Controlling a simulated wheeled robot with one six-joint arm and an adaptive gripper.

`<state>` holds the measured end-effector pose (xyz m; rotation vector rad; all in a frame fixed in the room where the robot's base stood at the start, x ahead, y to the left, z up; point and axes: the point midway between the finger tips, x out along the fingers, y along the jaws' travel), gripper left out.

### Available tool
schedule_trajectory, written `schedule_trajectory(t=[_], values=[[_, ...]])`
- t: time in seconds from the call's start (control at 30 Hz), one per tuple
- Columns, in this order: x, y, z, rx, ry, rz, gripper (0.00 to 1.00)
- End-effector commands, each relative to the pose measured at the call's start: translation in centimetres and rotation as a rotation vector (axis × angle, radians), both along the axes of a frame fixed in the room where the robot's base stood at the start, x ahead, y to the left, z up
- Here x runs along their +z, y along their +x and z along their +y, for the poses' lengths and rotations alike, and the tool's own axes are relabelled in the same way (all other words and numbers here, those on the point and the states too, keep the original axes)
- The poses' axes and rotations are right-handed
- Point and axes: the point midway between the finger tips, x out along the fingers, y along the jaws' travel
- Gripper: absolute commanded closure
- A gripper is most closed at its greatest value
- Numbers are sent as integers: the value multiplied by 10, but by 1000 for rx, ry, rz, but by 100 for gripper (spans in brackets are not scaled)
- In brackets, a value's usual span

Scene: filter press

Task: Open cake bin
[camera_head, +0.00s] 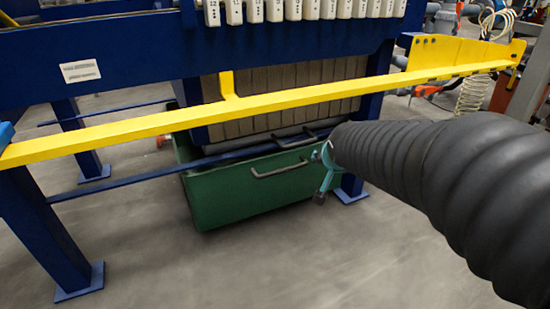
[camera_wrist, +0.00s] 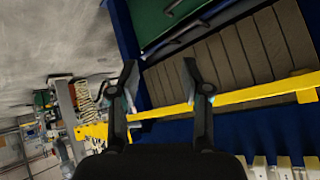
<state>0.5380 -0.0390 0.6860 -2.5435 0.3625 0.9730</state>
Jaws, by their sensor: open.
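The green cake bin (camera_head: 250,193) stands on the floor under the blue filter press frame in the head view. A dark bar handle (camera_head: 280,171) sticks out from its front side, and another dark handle shows behind it. In the wrist view the bin (camera_wrist: 155,18) is at the top, turned sideways, partly cut off. My gripper (camera_wrist: 165,82) is open and empty in the wrist view, its two fingers apart. Contact cannot be told.
A yellow bar (camera_head: 290,97) runs across the press above the bin. Blue legs (camera_head: 62,235) stand at the left, and another blue leg stands right of the bin. Grey floor (camera_head: 270,265) in front of the bin is clear. Pipes and hoses are at the far right.

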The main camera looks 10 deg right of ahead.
Motion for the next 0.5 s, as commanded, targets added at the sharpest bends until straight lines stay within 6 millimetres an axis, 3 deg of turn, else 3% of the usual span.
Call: schedule_trajectory(t=[0.03, 0.2, 0.5], values=[[-14, 23, -4, -25, 29, -24, 53], [-43, 93, -11, -90, 145, -133, 53], [-120, 197, -17, -156, 422, -293, 53]])
